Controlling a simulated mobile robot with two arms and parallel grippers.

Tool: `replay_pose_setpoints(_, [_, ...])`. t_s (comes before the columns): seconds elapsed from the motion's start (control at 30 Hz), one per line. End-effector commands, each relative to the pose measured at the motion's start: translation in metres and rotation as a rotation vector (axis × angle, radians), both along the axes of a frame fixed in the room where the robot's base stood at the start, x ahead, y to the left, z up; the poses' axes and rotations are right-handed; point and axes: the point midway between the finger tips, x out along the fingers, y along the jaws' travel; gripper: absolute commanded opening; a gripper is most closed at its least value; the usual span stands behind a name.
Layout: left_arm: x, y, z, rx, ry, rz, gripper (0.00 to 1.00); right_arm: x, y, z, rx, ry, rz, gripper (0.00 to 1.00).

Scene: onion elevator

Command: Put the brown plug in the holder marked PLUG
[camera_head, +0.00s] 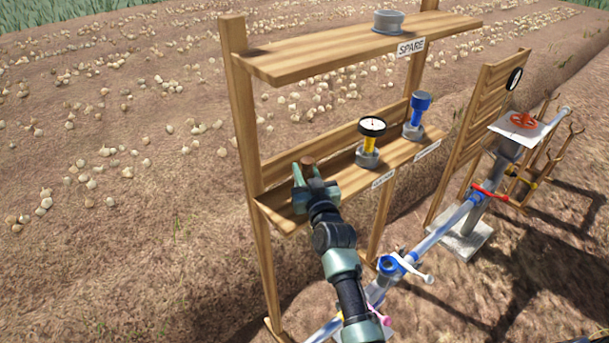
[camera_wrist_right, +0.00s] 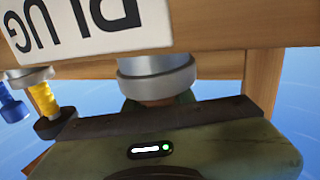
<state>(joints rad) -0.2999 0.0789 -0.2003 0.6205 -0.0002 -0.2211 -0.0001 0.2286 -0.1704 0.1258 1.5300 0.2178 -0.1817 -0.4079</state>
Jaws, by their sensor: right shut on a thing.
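The brown plug (camera_head: 308,160) is between the fingers of my right gripper (camera_head: 311,176), at the left end of the lower wooden shelf. The gripper is shut on it. The right wrist view is upside down. There the plug (camera_wrist_right: 158,102) shows as a thin brown band against the open end of the grey round holder (camera_wrist_right: 157,79), beside the white PLUG label (camera_wrist_right: 95,25). The plug is in line with the holder; I cannot tell how far inside it sits. In the head view my gripper hides this holder. My left gripper is not in view.
A yellow gauge (camera_head: 368,144) and a blue fitting (camera_head: 416,115) stand in grey holders further right on the lower shelf (camera_head: 335,178). A grey ring (camera_head: 388,23) sits on the upper shelf (camera_head: 345,50) marked SPARE.

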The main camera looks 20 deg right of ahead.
Motion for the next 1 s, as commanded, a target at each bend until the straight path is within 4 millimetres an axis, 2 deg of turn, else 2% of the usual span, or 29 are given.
replay_pose_setpoints(0.17, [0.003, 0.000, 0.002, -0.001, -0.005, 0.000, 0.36, 0.000, 0.000, 0.003, 0.000, -0.003, 0.000, 0.00])
replay_pose_setpoints(0.43, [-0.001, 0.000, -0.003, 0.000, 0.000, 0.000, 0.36, 0.000, 0.000, -0.005, 0.000, -0.001, 0.000, 0.00])
replay_pose_setpoints(0.47, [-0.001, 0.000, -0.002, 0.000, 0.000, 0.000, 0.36, 0.000, 0.000, -0.004, 0.000, -0.001, 0.000, 0.33])
replay_pose_setpoints(0.5, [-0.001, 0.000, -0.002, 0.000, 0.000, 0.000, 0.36, 0.000, 0.000, -0.004, 0.000, 0.000, 0.000, 0.44])
replay_pose_setpoints(0.53, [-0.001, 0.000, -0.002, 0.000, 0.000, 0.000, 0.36, 0.000, 0.000, -0.004, 0.000, 0.000, 0.000, 0.47])
replay_pose_setpoints(0.8, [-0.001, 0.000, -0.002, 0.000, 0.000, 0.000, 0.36, 0.000, 0.000, -0.004, 0.000, 0.000, 0.000, 0.47])
replay_pose_setpoints(0.93, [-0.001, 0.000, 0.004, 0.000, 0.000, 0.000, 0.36, 0.000, 0.000, 0.006, 0.001, -0.002, 0.000, 0.47])
replay_pose_setpoints(1.0, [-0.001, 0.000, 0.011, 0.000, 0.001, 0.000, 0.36, -0.010, 0.000, 0.004, -0.001, 0.004, 0.000, 0.47])
